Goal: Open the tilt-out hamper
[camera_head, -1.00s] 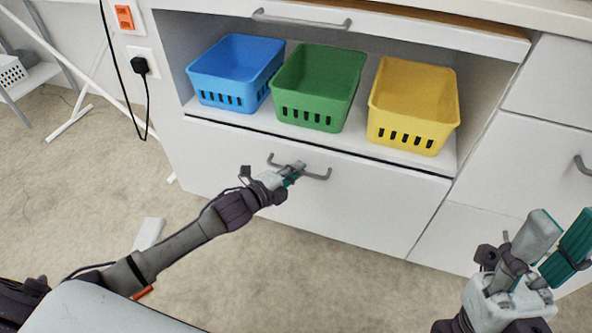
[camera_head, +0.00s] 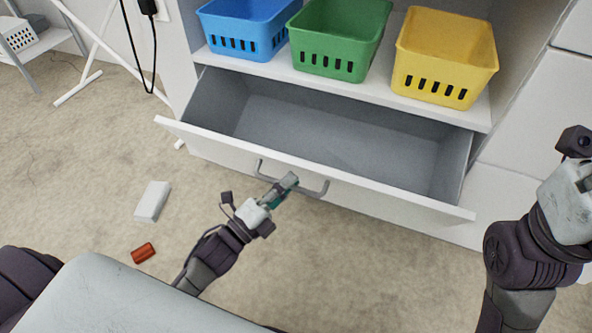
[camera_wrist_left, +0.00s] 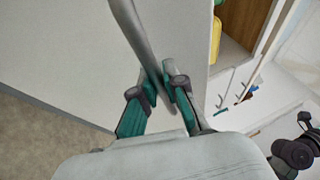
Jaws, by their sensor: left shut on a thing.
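The tilt-out hamper, a white front panel (camera_head: 400,200) below the shelf, stands out from the cabinet with its top edge toward me. Its grey interior (camera_head: 320,135) shows and looks empty. A grey bar handle (camera_head: 316,190) is on the panel; it also crosses the left wrist view (camera_wrist_left: 135,35). My left gripper (camera_head: 286,184) is shut on the handle, with teal fingers on either side of the bar in the left wrist view (camera_wrist_left: 160,88). My right gripper's body (camera_head: 570,205) is at the right edge, away from the panel; its fingertips are out of frame.
Blue (camera_head: 245,40), green (camera_head: 338,50) and yellow (camera_head: 440,65) baskets stand on the white shelf (camera_head: 290,72) above the opening. A white block (camera_head: 152,201) and a red-orange piece (camera_head: 143,253) lie on the carpet at left. A black cable (camera_head: 135,60) hangs at upper left.

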